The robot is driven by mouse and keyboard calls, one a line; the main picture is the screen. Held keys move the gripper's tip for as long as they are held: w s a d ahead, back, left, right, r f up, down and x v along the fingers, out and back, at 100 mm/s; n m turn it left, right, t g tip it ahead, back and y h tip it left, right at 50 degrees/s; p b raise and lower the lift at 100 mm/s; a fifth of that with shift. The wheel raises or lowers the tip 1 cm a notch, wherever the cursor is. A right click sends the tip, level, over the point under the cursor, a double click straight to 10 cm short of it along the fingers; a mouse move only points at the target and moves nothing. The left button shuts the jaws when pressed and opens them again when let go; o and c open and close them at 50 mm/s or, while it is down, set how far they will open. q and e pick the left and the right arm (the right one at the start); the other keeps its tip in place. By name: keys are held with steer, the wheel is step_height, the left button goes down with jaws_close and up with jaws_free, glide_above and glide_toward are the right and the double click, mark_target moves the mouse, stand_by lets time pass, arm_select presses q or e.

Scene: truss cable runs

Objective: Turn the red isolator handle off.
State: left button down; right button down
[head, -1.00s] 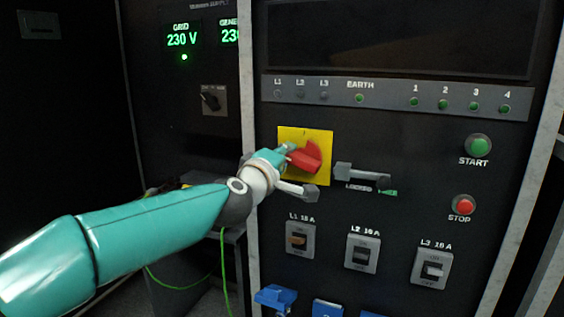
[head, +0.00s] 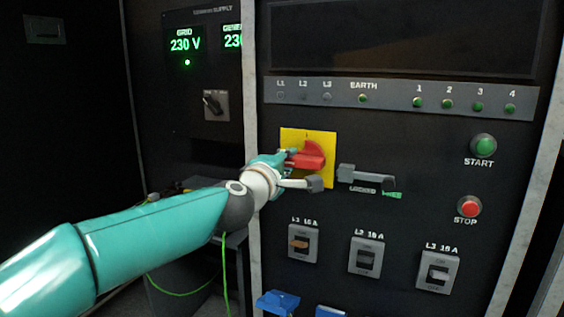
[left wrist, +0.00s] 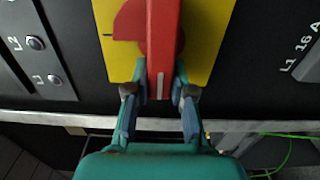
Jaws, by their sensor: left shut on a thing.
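The red isolator handle (head: 311,160) sits on a yellow square plate (head: 322,178) on the dark panel. It lies about level across the plate in the head view. In the left wrist view, the handle (left wrist: 162,40) runs upright in the picture over the yellow plate (left wrist: 207,35), with a dark mark at the plate's left. My left gripper (head: 289,160) comes in from the left and is shut on the handle's near end. Its two fingertips (left wrist: 161,80) lie on either side of that end in the left wrist view. My right gripper is not in view.
A grey lever (head: 368,179) with a green tag is just right of the plate. Breakers L1 (head: 303,244), L2 (head: 366,256) and L3 (head: 437,272) are below. Green START (head: 483,145) and red STOP (head: 467,206) buttons are at the right. A metal upright (head: 250,120) edges the panel.

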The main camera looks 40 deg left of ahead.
arm_select(q)
steer(key=c, duration=1)
jaws_free()
steer(key=shift+w+d+f, duration=0.1)
steer(key=shift+d+f, duration=0.2)
steer(key=shift+a+r, duration=0.1)
steer(key=v, duration=1.2)
